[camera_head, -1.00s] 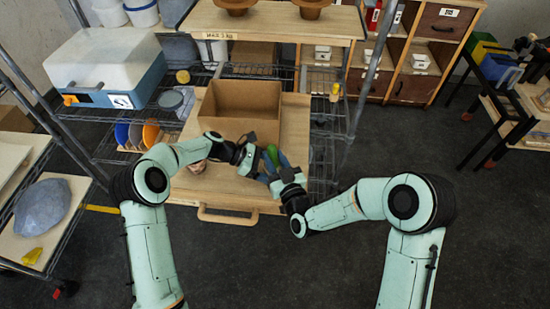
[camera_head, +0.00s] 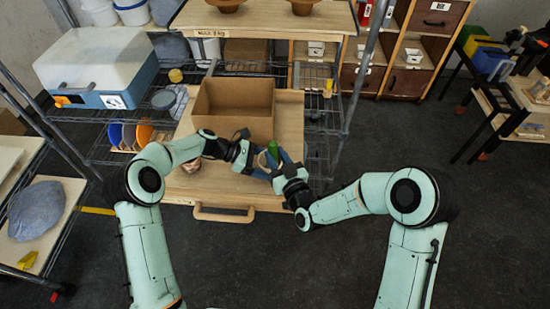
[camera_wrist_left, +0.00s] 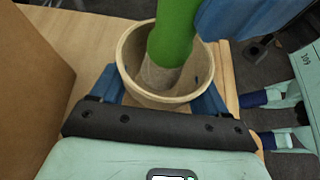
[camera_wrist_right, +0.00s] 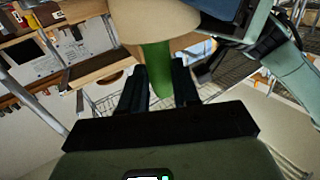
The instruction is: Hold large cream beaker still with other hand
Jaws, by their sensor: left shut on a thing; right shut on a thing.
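The large cream beaker (camera_wrist_left: 130,60) is between the blue fingers of my left gripper (camera_wrist_left: 160,88), which is shut on it. In the head view, the beaker (camera_head: 264,160) is held above the wooden tray's right side. A green rod-like thing (camera_wrist_left: 175,35) reaches into the beaker's mouth, with a grey-brown part at its lower end. My right gripper (camera_head: 281,166) is shut on the green thing, which also shows between its dark fingers in the right wrist view (camera_wrist_right: 157,62). Whether the green thing touches the beaker's inside cannot be told.
An open cardboard box (camera_head: 234,105) stands on the wooden tray (camera_head: 222,192), just behind my left gripper. A small brownish thing (camera_head: 191,166) lies on the tray under my left arm. Wire shelves (camera_head: 310,125) flank the tray.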

